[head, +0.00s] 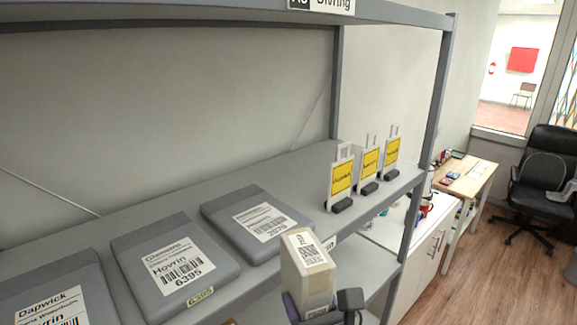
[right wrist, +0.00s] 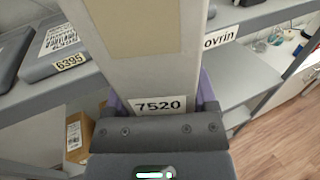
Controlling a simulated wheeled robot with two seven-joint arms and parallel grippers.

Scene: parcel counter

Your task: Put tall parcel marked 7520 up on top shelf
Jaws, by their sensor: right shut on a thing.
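The tall parcel (head: 306,272) is a pale, narrow box with a code label at its upper end. It stands nearly upright, slightly tilted, in front of the grey shelf board. In the right wrist view the parcel (right wrist: 150,45) fills the middle, and its label reads 7520. My right gripper (head: 319,306) is shut on its lower part, with purple fingers on both sides. The highest shelf board in view (head: 190,12) runs along the top of the head view, above the parcel; its upper surface is hidden. My left gripper is not in view.
Grey flat parcels (head: 175,258) lie on the shelf board (head: 315,160) below the highest one. Yellow signs (head: 341,180) stand at its right end, near a grey upright post (head: 428,130). A brown carton (right wrist: 78,135) sits lower down. A desk and chair (head: 548,165) are farther right.

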